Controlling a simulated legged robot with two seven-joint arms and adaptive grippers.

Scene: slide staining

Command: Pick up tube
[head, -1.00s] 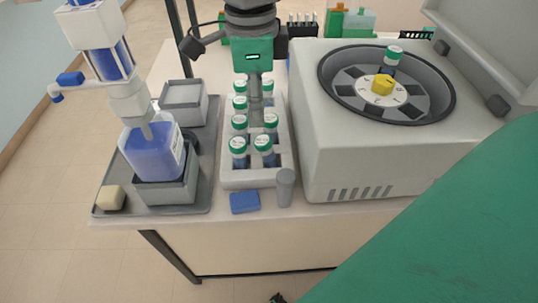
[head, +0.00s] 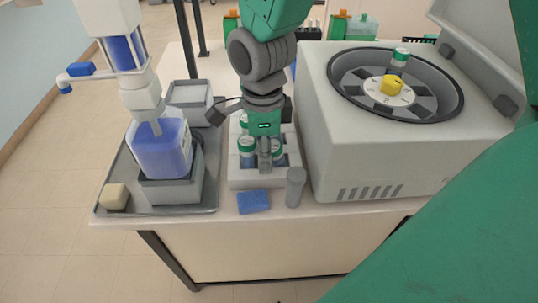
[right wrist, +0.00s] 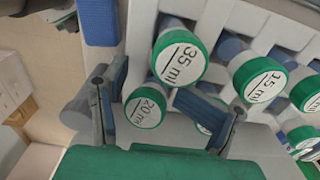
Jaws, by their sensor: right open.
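My right gripper (head: 265,152) reaches down over the front end of the white tube rack (head: 262,182), and it is open. Tubes with green-rimmed white caps stand in the rack. One front tube (head: 246,147) shows left of the fingers, another (head: 277,149) partly behind them. In the right wrist view the open fingers (right wrist: 157,95) lie on either side of a tube capped "20 ml" (right wrist: 147,108); I cannot tell whether they touch it. A "35 ml" tube (right wrist: 179,57) is right beside it, and a "15 ml" tube (right wrist: 258,78) is further right. My arm hides the rack's far part.
A centrifuge (head: 400,160) with an open lid and one tube (head: 400,57) stands right of the rack. A grey tray (head: 112,190) with a blue-filled bottle (head: 162,150) is on the left. A blue block (head: 253,202) and a grey cylinder (head: 295,187) sit in front.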

